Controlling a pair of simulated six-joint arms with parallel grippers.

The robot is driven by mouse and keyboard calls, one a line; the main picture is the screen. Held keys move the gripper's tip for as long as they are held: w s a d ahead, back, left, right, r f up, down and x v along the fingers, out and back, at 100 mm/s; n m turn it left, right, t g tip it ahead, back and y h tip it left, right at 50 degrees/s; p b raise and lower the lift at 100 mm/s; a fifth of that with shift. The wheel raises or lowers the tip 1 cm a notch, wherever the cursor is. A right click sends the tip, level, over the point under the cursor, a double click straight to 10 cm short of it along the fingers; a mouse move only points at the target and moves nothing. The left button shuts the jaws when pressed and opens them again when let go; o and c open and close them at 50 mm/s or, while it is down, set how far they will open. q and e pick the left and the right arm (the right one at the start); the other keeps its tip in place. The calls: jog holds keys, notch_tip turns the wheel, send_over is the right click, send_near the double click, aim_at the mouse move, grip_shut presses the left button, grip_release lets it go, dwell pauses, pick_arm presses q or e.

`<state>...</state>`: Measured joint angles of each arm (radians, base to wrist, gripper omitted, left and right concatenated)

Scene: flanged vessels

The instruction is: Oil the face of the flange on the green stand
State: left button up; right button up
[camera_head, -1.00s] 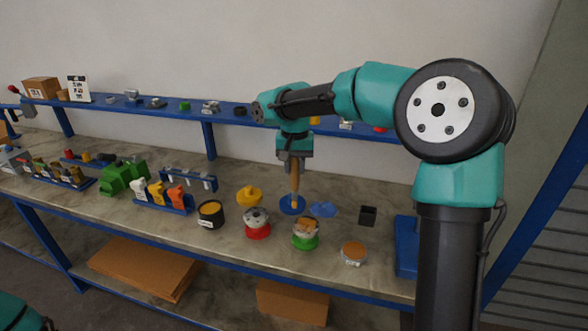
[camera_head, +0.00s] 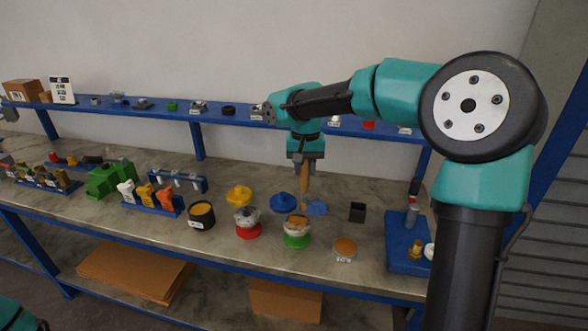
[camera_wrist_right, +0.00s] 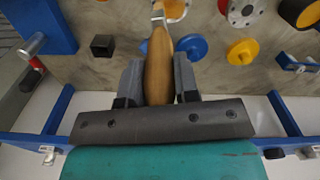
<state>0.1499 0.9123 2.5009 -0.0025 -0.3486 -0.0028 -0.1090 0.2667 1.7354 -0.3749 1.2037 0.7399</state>
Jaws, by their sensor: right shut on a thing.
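The green stand (camera_head: 297,241) is near the front of the bench, with a grey flange (camera_head: 291,229) on it. The flange's top shows a brown-orange patch. My right gripper (camera_head: 304,164) is shut on the wooden handle of a brush (camera_head: 304,186), which points down. The brush's lower end is at the back of the flange's top; I cannot tell whether it touches. In the right wrist view the handle (camera_wrist_right: 158,65) sits between the fingers of my right gripper (camera_wrist_right: 158,82); its far end is cut off. My left gripper is out of view.
A similar flange on a red stand (camera_head: 248,232) is to the left, with a black pot (camera_head: 201,215) beyond. A yellow lid (camera_head: 239,195) and a blue lid (camera_head: 283,203) lie behind. An orange-topped dish (camera_head: 345,247) and a black cup (camera_head: 357,212) are to the right.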

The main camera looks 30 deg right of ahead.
jog(key=shift+s+d, duration=0.45)
jog(key=shift+s, duration=0.05)
jog(key=shift+f, duration=0.15)
